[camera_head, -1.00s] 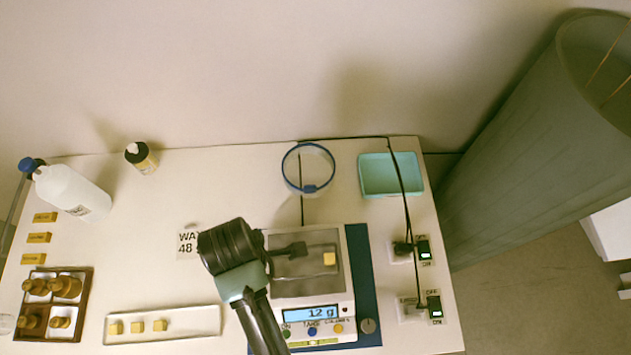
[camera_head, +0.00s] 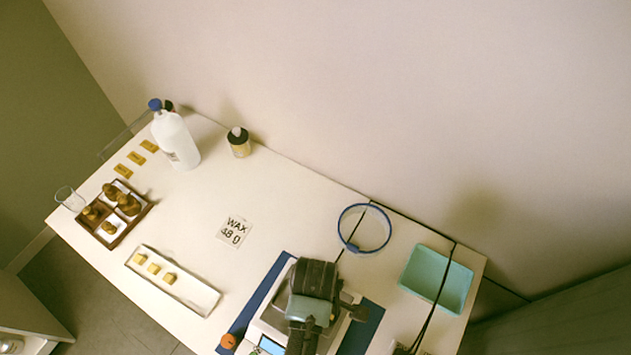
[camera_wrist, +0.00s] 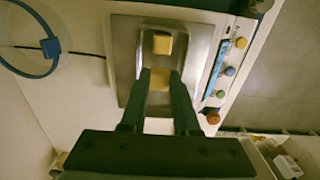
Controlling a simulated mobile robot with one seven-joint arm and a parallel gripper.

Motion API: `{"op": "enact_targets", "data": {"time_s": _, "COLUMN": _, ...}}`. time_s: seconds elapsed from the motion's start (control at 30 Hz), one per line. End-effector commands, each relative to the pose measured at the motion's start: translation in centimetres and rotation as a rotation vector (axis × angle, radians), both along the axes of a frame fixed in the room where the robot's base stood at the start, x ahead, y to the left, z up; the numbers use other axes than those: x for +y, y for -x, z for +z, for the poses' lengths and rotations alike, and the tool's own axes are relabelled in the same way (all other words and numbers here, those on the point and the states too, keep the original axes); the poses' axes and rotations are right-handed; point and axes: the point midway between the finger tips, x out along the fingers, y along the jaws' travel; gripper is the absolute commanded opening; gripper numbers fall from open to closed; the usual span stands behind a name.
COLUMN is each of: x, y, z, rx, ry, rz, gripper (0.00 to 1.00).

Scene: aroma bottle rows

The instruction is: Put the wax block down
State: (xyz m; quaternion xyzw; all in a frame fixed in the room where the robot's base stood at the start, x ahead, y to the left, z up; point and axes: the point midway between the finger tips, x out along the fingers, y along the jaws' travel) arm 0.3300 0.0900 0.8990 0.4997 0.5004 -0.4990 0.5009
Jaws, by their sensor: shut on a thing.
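A pale yellow wax block (camera_wrist: 160,79) is between the fingers of my gripper (camera_wrist: 160,82) in the wrist view, with my gripper shut on it. It is over the scale's metal pan (camera_wrist: 128,62); I cannot tell whether it touches the pan. A second wax block (camera_wrist: 163,44) sits on the pan just beyond it. In the head view my gripper (camera_head: 352,308) is over the scale (camera_head: 255,328), and my wrist hides most of the pan and both blocks. The scale's lit display (camera_head: 271,346) is only partly visible and its reading is not legible.
A white tray (camera_head: 200,297) with several wax blocks lies left of the scale. A "WAX 48 g" card (camera_head: 234,231), blue ring (camera_head: 364,229), teal tray (camera_head: 437,279), dark bottle (camera_head: 239,143), white bottle (camera_head: 175,140) and brown box (camera_head: 107,214) stand around.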

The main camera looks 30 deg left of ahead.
Motion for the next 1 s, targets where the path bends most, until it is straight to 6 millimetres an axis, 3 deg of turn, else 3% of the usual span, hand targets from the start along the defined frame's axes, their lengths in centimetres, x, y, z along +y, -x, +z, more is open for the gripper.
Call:
{"op": "enact_targets", "data": {"time_s": 0.2, "x": 0.0, "y": 0.1, "z": -2.9, "rx": 0.002, "ry": 0.001, "rz": 0.0, "gripper": 0.0}}
{"op": "enact_targets", "data": {"time_s": 0.6, "x": 0.0, "y": 0.0, "z": -3.4, "rx": 0.001, "ry": 0.0, "rz": 0.0, "gripper": 0.0}}
{"op": "enact_targets", "data": {"time_s": 0.63, "x": 0.0, "y": 0.0, "z": -3.4, "rx": 0.001, "ry": 0.0, "rz": 0.0, "gripper": 0.31}}
{"op": "enact_targets", "data": {"time_s": 0.7, "x": 0.0, "y": 0.0, "z": -3.3, "rx": 0.0, "ry": 0.0, "rz": 0.0, "gripper": 0.42}}
{"op": "enact_targets", "data": {"time_s": 1.0, "x": 0.0, "y": 0.0, "z": -3.2, "rx": 0.0, "ry": 0.0, "rz": 0.0, "gripper": 0.42}}
